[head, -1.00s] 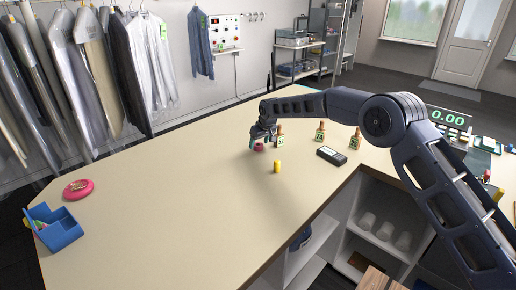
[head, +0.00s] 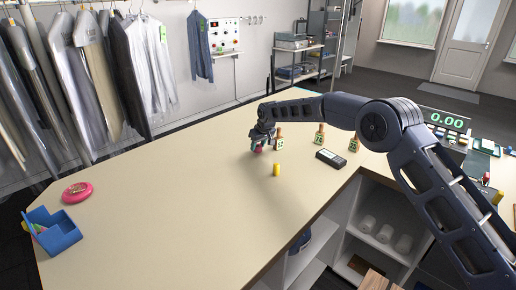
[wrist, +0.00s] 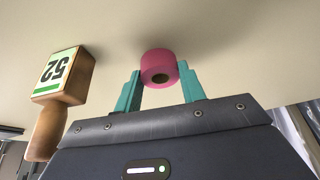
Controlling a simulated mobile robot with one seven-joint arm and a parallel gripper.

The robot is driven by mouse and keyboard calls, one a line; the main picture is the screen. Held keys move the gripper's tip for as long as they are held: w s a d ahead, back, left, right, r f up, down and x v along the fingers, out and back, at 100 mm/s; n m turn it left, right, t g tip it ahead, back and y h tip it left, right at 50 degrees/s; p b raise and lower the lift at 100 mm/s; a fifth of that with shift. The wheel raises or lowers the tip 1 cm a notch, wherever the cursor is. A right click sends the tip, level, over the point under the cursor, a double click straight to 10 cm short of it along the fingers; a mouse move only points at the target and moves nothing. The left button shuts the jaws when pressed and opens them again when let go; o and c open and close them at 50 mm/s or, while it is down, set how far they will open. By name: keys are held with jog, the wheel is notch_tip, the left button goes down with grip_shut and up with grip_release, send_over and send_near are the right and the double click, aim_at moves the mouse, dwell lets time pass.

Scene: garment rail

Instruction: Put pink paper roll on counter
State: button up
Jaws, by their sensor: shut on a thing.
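The pink paper roll (head: 257,149) is at my gripper over the middle of the counter (head: 180,190). In the wrist view the pink paper roll (wrist: 158,66) sits between the two teal fingertips of my gripper (wrist: 160,80), with its dark core hole facing the camera. My gripper is shut on it. The roll is at or just above the counter surface; I cannot tell whether it touches. In the head view the gripper (head: 260,144) partly hides the roll.
A wooden stamp-like block marked 52 (wrist: 62,78) stands close beside the gripper. A yellow cylinder (head: 276,170) stands nearer on the counter. A dark handheld device (head: 330,158) lies to the right. A pink dish (head: 77,192) and blue organiser (head: 55,230) are far left. The counter's left half is mostly clear.

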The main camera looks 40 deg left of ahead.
aim_at(259, 146)
notch_tip(259, 146, up, 19)
dwell(0.4)
jog(key=shift+w+r, duration=0.1)
